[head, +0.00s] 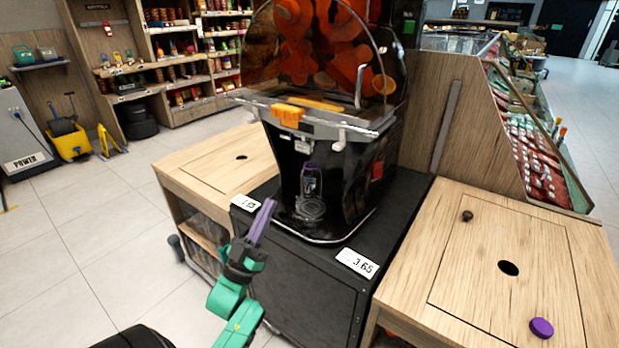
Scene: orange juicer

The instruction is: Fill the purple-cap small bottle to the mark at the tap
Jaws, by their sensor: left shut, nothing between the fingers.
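A small bottle (311,184), dark or clear with some purple near its top, stands upright in the juicer's bay beneath the tap (303,146). Its fill level and mark are too small to make out. A round purple cap (541,327) lies on the right wooden counter. The orange juicer (385,120) stands on a black cabinet, with oranges behind its clear cover. My left gripper (268,207), with purple fingers, is shut and empty. It appears in front of the cabinet, below and left of the bottle, apart from it. My right gripper is not in view.
The right wooden counter (470,275) has a dark hole and a small dark knob. A left wooden counter (205,165) flanks the juicer. Price labels (357,262) sit on the cabinet's front edge.

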